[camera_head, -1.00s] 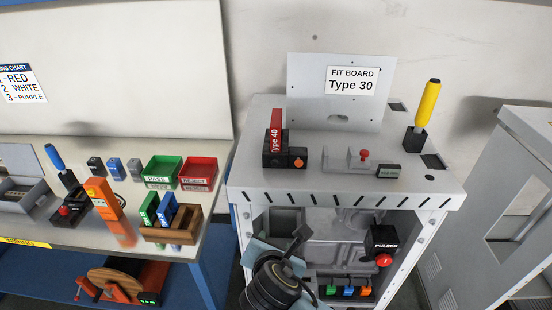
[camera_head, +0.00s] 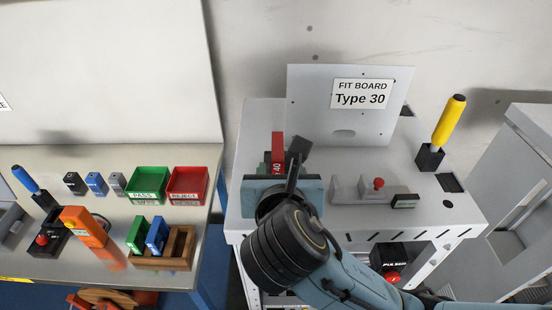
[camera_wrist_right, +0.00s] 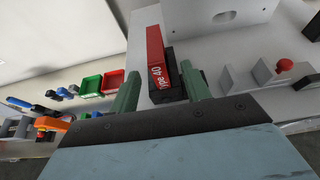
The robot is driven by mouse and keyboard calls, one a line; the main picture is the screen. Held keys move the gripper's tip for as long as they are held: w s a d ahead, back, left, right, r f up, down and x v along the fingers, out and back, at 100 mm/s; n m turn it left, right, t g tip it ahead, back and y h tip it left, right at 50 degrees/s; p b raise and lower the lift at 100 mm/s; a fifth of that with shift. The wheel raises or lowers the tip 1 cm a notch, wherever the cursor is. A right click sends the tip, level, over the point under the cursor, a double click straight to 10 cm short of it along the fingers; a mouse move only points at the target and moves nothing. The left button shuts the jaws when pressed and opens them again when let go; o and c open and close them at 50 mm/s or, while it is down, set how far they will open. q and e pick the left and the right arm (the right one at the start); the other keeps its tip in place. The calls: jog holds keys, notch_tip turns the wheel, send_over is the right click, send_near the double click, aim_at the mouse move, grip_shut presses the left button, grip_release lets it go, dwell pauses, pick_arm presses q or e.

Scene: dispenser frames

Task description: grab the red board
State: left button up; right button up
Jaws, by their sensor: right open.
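The red board (camera_head: 277,148), marked Type 40, stands upright in a black holder on the grey dispenser top. In the right wrist view the red board (camera_wrist_right: 155,58) shows between the two fingers, its label partly readable, with the black holder (camera_wrist_right: 172,92) below it. My right gripper (camera_wrist_right: 160,88) is open, its fingers spread on either side of the board's line. In the head view my right gripper (camera_head: 287,172) is in front of the board and hides its lower part and most of the holder. Contact cannot be told. My left gripper is not in view.
A sign plate reading Fit Board Type 30 (camera_head: 349,104) stands behind. A grey fixture with a red knob (camera_head: 378,184) is to the right, and a yellow-handled tool (camera_head: 449,120) farther right. Green (camera_head: 149,181) and red bins (camera_head: 187,181) sit on the left table.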

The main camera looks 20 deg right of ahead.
aim_at(279, 164)
jog(key=x, duration=0.3)
jog(key=shift+s, duration=0.1)
jog(key=x, duration=0.3)
jog(key=shift+w+a, duration=0.15)
jog(key=shift+w, duration=0.1)
jog(key=shift+x, duration=1.2)
jog(key=shift+w+f, duration=0.2)
jog(key=shift+c, duration=0.2)
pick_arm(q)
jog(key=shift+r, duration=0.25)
pick_arm(e)
grip_shut()
